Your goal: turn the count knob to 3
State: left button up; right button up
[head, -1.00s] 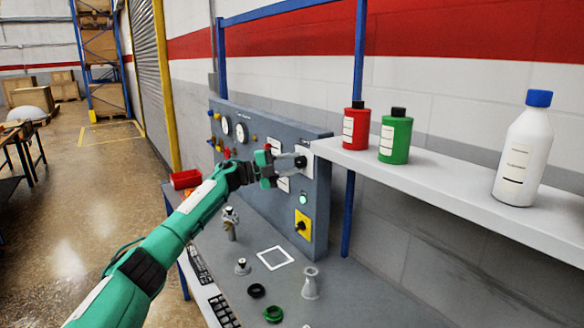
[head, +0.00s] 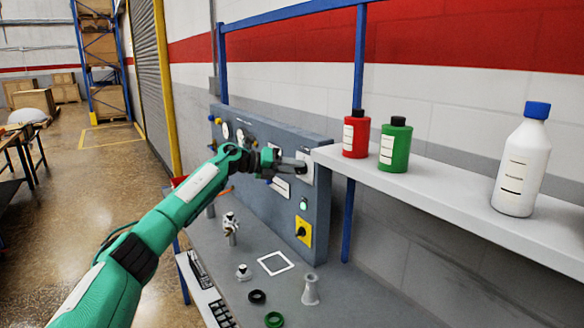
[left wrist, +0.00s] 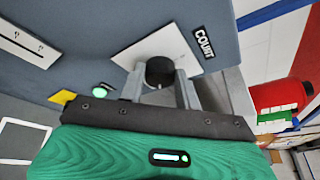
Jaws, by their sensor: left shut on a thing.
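The count knob (left wrist: 160,71) is a black round knob on a white square plate (left wrist: 186,58) marked COUNT (left wrist: 203,43) in the left wrist view. My left gripper (left wrist: 160,85) has one finger on each side of the knob and is shut on it. In the head view my left gripper (head: 300,166) reaches the white plate near the panel's right edge, and the knob is mostly hidden there. The knob's pointer and scale cannot be read. My right gripper is not in view.
The grey panel (head: 318,205) carries gauges, a lit green button (head: 304,204) and a yellow-backed switch (head: 302,230) below the knob. A shelf (head: 420,185) with a red bottle (head: 356,134), green bottle (head: 395,145) and white bottle (head: 522,160) juts out close right.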

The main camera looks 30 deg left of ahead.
pick_arm(q)
jog(key=m+y, duration=0.1)
jog(key=m, duration=0.1)
jog(key=m+y, duration=0.1)
jog(key=m, duration=0.1)
jog(key=shift+s+d+y+p, duration=0.1)
jog(key=shift+d+y+p, duration=0.2)
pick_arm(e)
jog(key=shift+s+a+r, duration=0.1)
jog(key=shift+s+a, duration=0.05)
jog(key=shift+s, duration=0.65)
pick_arm(q)
jog(key=o, duration=1)
jog(key=shift+r, duration=0.1)
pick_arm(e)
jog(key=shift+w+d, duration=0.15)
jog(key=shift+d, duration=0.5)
